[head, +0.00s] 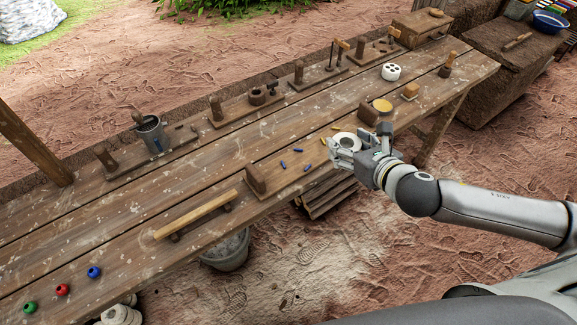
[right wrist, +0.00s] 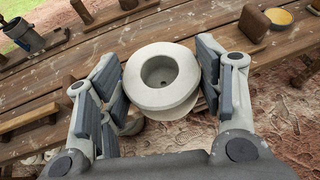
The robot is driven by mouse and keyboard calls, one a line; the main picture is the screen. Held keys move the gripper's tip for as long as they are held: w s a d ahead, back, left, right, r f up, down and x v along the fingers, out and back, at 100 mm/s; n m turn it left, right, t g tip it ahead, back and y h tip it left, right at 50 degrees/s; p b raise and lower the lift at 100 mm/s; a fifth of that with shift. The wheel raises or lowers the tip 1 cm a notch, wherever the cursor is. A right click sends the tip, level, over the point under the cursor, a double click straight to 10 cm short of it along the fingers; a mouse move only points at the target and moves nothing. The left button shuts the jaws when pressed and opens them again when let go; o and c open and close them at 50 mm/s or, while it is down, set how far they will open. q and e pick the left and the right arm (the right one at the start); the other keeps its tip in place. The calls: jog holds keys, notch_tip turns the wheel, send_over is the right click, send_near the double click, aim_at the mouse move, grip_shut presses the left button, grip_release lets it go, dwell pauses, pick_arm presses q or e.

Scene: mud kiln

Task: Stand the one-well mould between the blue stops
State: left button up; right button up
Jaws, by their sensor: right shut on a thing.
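The one-well mould (head: 346,141) is a pale round piece with a single dark hole. It fills the middle of the right wrist view (right wrist: 162,78), its hole facing the camera. My right gripper (head: 344,148) is shut on it, with a finger on either side. The mould appears at the bench's front edge in the head view; its height above the wood is hard to tell. The blue stops, small pegs (head: 283,164) (head: 297,150) (head: 308,167), are on a board left of the gripper. Part of the mould is hidden by the fingers. My left gripper is not in view.
Yellow pegs (head: 324,140) lie close beside the held mould. A wooden block (head: 256,180) stands at the board's left end, another block (head: 368,113) beyond the gripper. A white several-hole mould (head: 391,71) is farther back. The bench (head: 130,225) has bare wood at left.

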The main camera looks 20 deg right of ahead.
jog(key=w+a+f+p, duration=0.1)
jog(key=w+a+f, duration=0.2)
jog(key=w+a, duration=0.15)
send_over(298, 164)
jog(key=f, duration=0.6)
jog(key=shift+s+d, duration=0.25)
jog(key=f, duration=0.3)
jog(key=shift+w+a+f, duration=0.15)
jog(key=shift+w+a, duration=0.05)
jog(key=shift+a, duration=0.1)
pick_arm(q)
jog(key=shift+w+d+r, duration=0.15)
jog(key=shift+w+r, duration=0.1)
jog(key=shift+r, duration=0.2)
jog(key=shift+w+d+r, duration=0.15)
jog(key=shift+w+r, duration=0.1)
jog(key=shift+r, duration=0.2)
pick_arm(e)
jog(key=shift+f, duration=0.25)
jog(key=shift+f, duration=0.15)
jog(key=shift+f, duration=0.1)
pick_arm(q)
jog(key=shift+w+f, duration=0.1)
pick_arm(e)
jog(key=o, duration=1.2)
jog(key=shift+c, duration=0.2)
